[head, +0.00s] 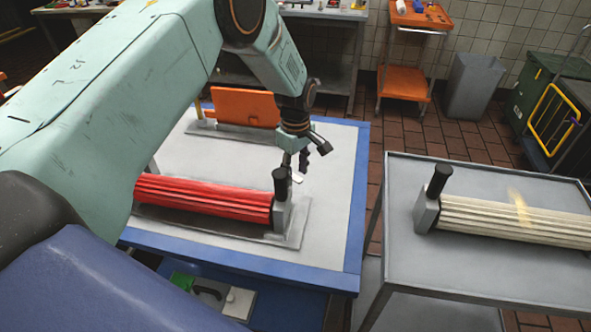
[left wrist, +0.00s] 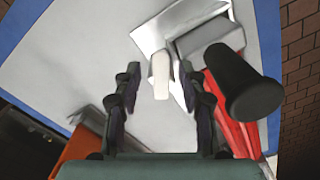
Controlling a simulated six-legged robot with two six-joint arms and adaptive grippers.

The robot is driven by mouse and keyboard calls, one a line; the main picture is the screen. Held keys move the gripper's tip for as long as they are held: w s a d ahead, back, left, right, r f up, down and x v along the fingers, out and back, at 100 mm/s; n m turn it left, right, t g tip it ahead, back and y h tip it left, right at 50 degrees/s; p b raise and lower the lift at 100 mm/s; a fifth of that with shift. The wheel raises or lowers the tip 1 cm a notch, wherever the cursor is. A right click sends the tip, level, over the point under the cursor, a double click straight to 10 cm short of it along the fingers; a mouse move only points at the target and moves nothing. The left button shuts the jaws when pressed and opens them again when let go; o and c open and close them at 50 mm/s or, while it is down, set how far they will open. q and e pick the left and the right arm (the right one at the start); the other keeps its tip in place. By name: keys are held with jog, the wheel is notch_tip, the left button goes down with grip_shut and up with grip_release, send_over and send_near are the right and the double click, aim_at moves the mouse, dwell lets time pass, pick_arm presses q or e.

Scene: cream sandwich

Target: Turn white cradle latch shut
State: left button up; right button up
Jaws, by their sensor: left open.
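The white latch (left wrist: 160,72) is a small rounded tab in the left wrist view, beside the grey end block (left wrist: 208,43) of the cradle. In the head view the latch (head: 297,178) shows as a small white piece beside the red ribbed roller (head: 200,197). My left gripper (head: 304,160) is open above the end of the cradle. In the left wrist view its two fingers (left wrist: 158,92) stand on either side of the latch's line; contact cannot be told. A black upright handle (head: 280,180) rises from the end block. My right gripper is out of view.
The blue-edged table (head: 345,225) has bare space right of the cradle. An orange panel (head: 246,108) stands at its back. A grey cart (head: 410,175) on the right bears a cream ribbed roller (head: 500,217) with a black handle. A gap separates table and cart.

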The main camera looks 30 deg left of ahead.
pick_arm(q)
jog(key=shift+f, duration=0.1)
jog(key=shift+s, duration=0.1)
jog(key=shift+a, duration=0.2)
jog(key=shift+c, duration=1.2)
jog(key=shift+d, duration=0.2)
jog(key=c, duration=0.4)
jog(key=shift+a, duration=0.1)
grip_shut()
